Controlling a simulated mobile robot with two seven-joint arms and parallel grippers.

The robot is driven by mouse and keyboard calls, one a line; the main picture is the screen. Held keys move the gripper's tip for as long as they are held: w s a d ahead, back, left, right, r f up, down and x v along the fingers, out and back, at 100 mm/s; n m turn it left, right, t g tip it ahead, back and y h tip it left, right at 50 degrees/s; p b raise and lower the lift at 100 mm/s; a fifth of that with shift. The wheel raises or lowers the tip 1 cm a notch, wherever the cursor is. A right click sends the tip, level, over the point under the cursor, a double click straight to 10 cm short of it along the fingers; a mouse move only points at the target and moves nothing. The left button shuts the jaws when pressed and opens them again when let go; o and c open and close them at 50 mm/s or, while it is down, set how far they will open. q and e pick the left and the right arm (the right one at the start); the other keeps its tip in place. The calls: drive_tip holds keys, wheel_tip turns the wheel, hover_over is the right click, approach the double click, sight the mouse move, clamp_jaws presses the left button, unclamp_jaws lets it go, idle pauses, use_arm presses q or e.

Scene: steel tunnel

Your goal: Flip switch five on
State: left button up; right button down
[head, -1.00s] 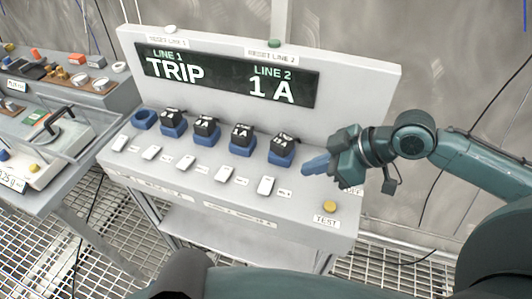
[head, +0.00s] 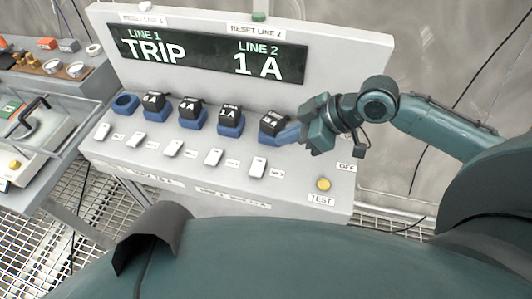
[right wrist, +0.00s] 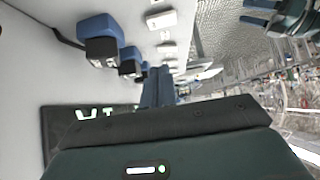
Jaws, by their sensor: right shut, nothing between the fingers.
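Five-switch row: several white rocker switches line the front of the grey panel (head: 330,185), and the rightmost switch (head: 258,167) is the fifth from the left. Its label is too small to read surely. My right gripper (head: 282,138) is shut and empty. Its blue fingers are above and right of the rightmost switch, close beside the rightmost black plug (head: 272,122); I cannot tell whether they touch. In the right wrist view the shut fingers (right wrist: 157,88) point along the panel, with white switches (right wrist: 163,20) beyond.
The display (head: 205,55) reads LINE 1 TRIP and LINE 2 1 A. An empty blue socket (head: 125,104) is at the row's left end. A yellow TEST button (head: 323,184) is at the lower right, a green reset button (head: 259,17) on top. Another bench stands at left.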

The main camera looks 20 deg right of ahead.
hover_over(255, 161)
drive_tip(key=s+d, duration=0.1)
drive_tip(key=d, duration=0.1)
wheel_tip(255, 161, down, 5)
drive_tip(key=shift+s+f+p, duration=0.1)
drive_tip(key=shift+s+p, duration=0.05)
drive_tip(key=shift+p, duration=0.15)
wheel_tip(255, 161, down, 2)
drive_tip(key=shift+d+f, duration=0.1)
drive_tip(key=shift+f, duration=0.7)
use_arm(q)
drive_tip(key=shift+w+a+r, duration=0.15)
drive_tip(key=shift+w+r, duration=0.05)
drive_tip(key=shift+r, duration=0.05)
drive_tip(key=shift+f, duration=0.1)
use_arm(e)
drive_tip(key=shift+f, duration=0.1)
drive_tip(key=shift+w+d+f, duration=0.1)
drive_tip(key=shift+w+f, duration=0.05)
drive_tip(key=shift+w, duration=0.05)
drive_tip(key=shift+s, duration=0.4)
drive_tip(key=shift+w, duration=0.1)
use_arm(q)
drive_tip(key=shift+s+f, duration=0.1)
drive_tip(key=shift+s, duration=0.6)
